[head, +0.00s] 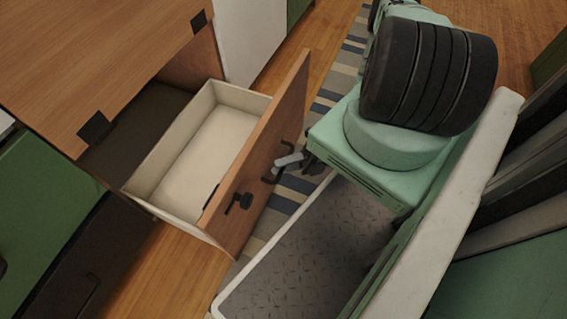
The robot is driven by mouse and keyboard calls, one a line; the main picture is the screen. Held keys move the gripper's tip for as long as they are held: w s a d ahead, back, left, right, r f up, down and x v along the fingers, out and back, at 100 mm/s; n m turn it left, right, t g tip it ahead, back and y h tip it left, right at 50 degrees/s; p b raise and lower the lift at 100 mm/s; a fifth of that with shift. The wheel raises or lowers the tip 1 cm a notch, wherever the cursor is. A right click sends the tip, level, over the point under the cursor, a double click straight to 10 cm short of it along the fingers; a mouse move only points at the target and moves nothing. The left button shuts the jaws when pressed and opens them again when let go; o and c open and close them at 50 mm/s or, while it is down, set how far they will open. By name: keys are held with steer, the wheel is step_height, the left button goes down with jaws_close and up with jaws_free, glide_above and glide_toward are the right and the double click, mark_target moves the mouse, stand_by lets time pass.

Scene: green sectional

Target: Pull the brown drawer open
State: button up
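The brown drawer (258,143) is pulled well out of the wooden cabinet (85,55). Its cream inside is visible and looks empty. A dark curved handle (269,179) is on the outer face of its front panel. My gripper (290,161) is at this handle, with a light grey finger part across it. The rest of my gripper is largely hidden by my green arm, so I cannot tell whether it is shut on the handle.
A dark latch-like fitting (240,202) is on the drawer front. A striped rug (335,85) lies on the wooden floor beyond the drawer. A white panel (250,35) and green units flank the cabinet. My base is close to the drawer front.

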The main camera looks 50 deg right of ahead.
stand_by(0.4)
steer(key=p+v, duration=0.2)
steer(key=v, duration=1.5)
steer(key=shift+d+f+p, duration=0.15)
steer(key=shift+d+p, duration=0.1)
steer(key=shift+p, duration=0.15)
